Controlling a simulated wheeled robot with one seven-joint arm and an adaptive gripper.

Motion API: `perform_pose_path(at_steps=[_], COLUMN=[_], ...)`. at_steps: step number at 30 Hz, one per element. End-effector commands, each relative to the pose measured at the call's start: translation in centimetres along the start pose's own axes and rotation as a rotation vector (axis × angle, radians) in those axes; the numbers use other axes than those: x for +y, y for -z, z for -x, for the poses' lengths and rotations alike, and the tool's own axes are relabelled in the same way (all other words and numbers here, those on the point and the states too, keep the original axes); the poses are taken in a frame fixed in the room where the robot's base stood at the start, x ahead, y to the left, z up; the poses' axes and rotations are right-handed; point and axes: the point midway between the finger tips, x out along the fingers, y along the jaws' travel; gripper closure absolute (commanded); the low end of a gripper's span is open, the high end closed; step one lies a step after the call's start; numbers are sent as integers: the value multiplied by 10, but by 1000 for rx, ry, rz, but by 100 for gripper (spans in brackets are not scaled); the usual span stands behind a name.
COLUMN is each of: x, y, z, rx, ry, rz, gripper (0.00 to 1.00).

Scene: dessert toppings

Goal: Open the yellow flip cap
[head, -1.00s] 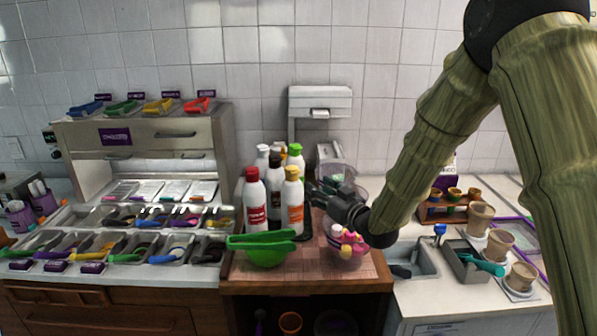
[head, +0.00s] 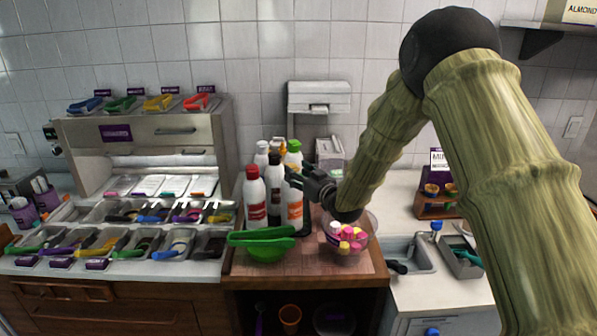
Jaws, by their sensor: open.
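A white bottle with an orange label (head: 294,210) stands at the front right of a bottle group in the head view. My gripper (head: 293,176) is open at this bottle's top, with its dark fingers pointing left.
A red-capped bottle (head: 255,200) stands close on the left, and a black-capped bottle (head: 275,190) and a green-capped bottle (head: 293,147) stand behind.

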Motion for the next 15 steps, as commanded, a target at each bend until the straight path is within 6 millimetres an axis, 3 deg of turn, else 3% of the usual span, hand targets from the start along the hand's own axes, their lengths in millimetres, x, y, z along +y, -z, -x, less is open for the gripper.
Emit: perform_pose_path(at_steps=[8,15], x=[0,0], y=[0,0], z=[-1,-1], rx=[0,0], ry=[0,0], rz=[0,0], gripper=[52,92])
